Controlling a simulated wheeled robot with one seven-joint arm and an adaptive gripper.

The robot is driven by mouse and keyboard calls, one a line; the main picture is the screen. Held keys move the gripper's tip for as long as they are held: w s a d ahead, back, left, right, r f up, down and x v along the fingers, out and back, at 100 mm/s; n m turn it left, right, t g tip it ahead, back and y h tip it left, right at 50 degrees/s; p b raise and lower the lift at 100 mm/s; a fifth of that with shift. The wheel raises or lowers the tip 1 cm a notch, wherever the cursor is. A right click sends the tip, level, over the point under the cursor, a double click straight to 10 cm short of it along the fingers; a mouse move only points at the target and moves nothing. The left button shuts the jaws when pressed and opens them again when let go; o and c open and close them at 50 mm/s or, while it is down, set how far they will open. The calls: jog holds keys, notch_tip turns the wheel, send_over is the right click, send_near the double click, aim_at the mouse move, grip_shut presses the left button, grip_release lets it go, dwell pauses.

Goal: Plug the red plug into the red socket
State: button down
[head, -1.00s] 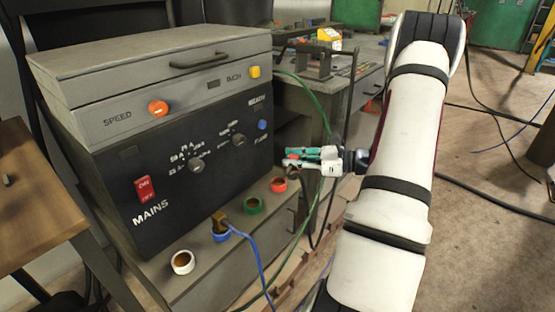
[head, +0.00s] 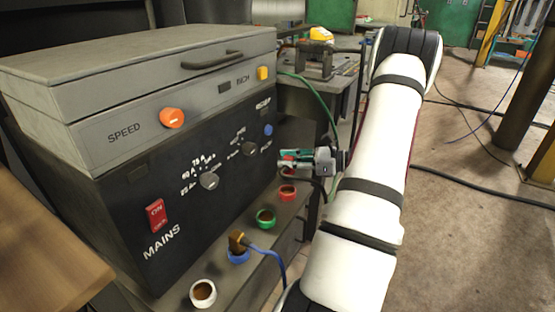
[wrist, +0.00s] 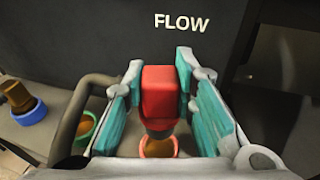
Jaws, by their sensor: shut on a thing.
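The red plug (wrist: 160,92) is held upright between the green finger pads of my gripper (wrist: 160,68) in the wrist view. Its dark lower end points down toward the red-rimmed socket (wrist: 158,147), which is partly covered by the plug. In the head view, my gripper (head: 290,161) is above the red socket (head: 288,193) on the ledge, with a visible gap between them. Only a little of the red plug shows there, between the fingers. The red socket's opening looks brown and empty.
The dark control panel (head: 205,190) rises close behind.

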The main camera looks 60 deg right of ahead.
aim_at(289, 179)
jog(key=shift+f+b, duration=2.25)
jog(key=shift+f, duration=0.6)
jog(key=shift+p, duration=0.4)
jog(key=shift+f+b, duration=0.3)
jog(key=shift+f, duration=0.35)
jog(key=c, duration=1.6)
grip_release()
jog(key=shift+s, duration=0.15)
jog(key=p+v, duration=0.2)
jog(key=v, duration=0.8)
jog(key=shift+s, duration=0.35)
jog(key=shift+d, duration=0.15)
